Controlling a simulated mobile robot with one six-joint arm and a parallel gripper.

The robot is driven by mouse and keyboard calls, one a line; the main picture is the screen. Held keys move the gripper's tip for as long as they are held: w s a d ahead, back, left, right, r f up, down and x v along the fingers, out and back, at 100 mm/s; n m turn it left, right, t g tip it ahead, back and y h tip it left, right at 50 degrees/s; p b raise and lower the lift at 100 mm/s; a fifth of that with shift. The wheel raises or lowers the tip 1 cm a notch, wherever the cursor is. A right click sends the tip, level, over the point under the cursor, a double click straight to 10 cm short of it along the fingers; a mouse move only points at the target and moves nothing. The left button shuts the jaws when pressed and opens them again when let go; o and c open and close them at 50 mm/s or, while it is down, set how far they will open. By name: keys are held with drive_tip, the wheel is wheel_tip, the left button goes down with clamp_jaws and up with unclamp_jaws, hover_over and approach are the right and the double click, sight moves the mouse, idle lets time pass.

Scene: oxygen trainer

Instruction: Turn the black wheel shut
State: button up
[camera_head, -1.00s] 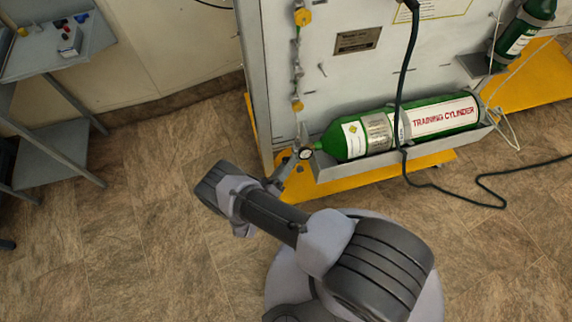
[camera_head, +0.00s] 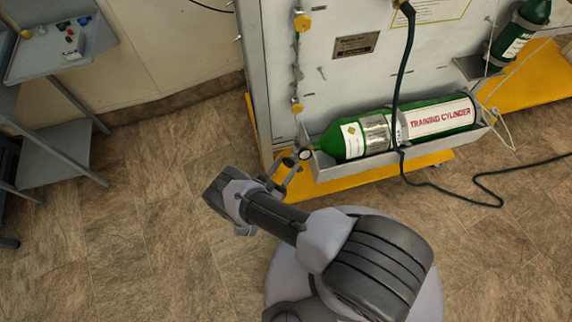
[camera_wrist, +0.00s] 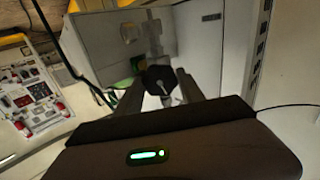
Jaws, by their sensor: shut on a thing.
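The black wheel (camera_wrist: 158,79) is a dark, many-sided knob in the middle of the wrist view. My gripper (camera_wrist: 160,88) has one finger on each side of it and is shut on it. In the head view my gripper (camera_head: 285,170) reaches the neck end of the green training cylinder (camera_head: 362,138), just left of a round gauge (camera_head: 305,154). The wheel is too small and too covered by the fingers there to make out its turn.
The cylinder lies in a grey trough (camera_head: 330,172) on a yellow base (camera_head: 425,161). A black hose (camera_head: 401,90) hangs in front and runs over the floor. A tray stand (camera_head: 60,62) is at left. Floor between stand and panel is clear.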

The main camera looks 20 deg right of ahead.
drive_tip(key=shift+m+p, duration=0.4)
drive_tip(key=shift+m, duration=1.5)
drive_tip(key=o, duration=1.4)
drive_tip(key=shift+c, duration=0.2)
drive_tip(key=shift+a, duration=0.1)
drive_tip(key=v, duration=1.7)
drive_tip(key=shift+s, duration=0.2)
